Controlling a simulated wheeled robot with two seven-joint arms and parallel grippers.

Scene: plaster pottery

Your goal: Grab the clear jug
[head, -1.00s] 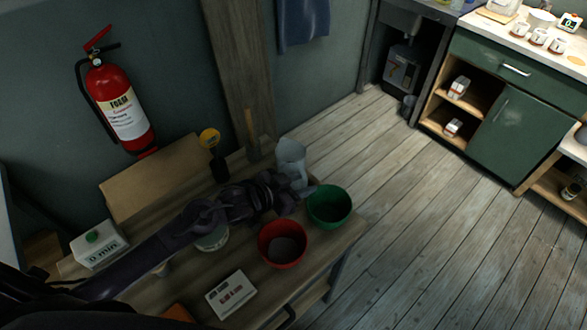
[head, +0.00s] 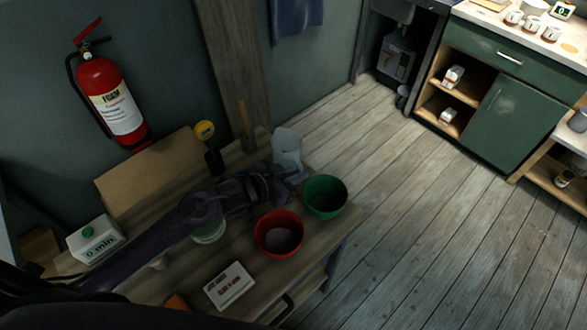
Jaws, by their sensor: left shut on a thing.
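The clear jug (head: 287,147) is a pale, translucent vessel at the far right end of the wooden table, behind the green bowl. My left arm reaches across the table from the lower left. My left gripper (head: 286,180) is at the jug's near side and shut on it. The gripper and wrist hide the jug's lower part, so I cannot tell whether its base touches the table. My right gripper is not in view.
A green bowl (head: 325,197) and a red bowl (head: 279,233) stand close in front of the gripper. A white box (head: 230,286) lies near the front edge. Wooden floor (head: 430,220) is clear at right.

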